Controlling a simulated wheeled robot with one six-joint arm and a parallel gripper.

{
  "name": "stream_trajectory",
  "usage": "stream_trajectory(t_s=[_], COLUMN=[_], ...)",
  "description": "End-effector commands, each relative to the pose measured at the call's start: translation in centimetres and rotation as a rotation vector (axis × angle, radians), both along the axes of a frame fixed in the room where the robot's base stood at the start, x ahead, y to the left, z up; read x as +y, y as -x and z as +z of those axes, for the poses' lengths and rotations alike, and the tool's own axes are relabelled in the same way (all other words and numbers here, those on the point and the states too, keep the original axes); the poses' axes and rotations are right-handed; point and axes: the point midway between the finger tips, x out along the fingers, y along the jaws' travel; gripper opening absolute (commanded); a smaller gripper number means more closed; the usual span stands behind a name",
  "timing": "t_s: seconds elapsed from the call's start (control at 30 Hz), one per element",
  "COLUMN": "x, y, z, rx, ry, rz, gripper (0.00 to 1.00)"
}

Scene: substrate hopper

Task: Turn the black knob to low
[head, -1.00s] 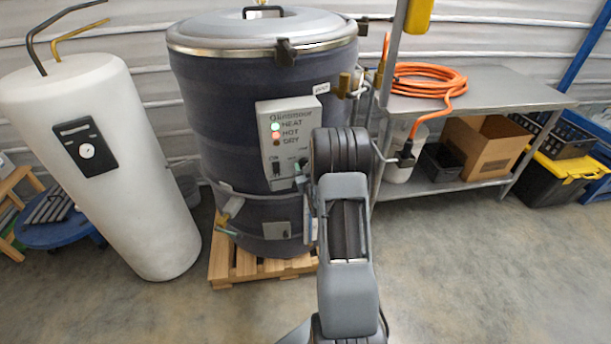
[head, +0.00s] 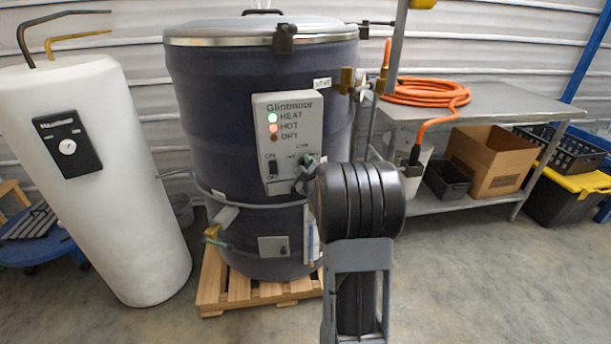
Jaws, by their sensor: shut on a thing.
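The grey control panel (head: 279,105) is on the front of the large dark drum (head: 215,105). It carries HEAT, HOT and DRY lamps. The HEAT lamp glows green and the HOT lamp glows red; the DRY lamp looks dark. The black knob (head: 307,159) is at the panel's lower right, with small lettering around it. My gripper (head: 306,171) is at the knob and shut on it. My gripper and wrist partly hide the knob, so its pointer setting cannot be read. An ON/OFF switch (head: 272,168) is left of the knob.
The drum stands on a wooden pallet (head: 240,292). Brass valves (head: 346,80) and a pipe are just right of the panel. A white cylinder (head: 130,200) leans at the left. A metal table (head: 500,103) with an orange hose (head: 425,92) is at the right. Open floor lies in front.

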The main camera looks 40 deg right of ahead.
Motion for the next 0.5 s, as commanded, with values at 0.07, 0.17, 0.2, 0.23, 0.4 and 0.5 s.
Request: stream_trajectory(t_s=[0.07,0.17,0.2,0.23,0.4,0.5], x=[-0.04,-0.03,-0.03,-0.03,-0.04,-0.04], y=[0.02,0.02,0.02,0.02,0.01,0.01], z=[-0.19,-0.1,-0.09,-0.07,-0.01,0.01], rx=[0.005,0.012,0.014,0.015,0.018,0.018], ry=[0.017,0.033,0.037,0.039,0.044,0.044], rz=[-0.001,-0.001,-0.001,-0.001,-0.001,-0.001], gripper=[0.2,0.2,0.2,0.2,0.2,0.2])
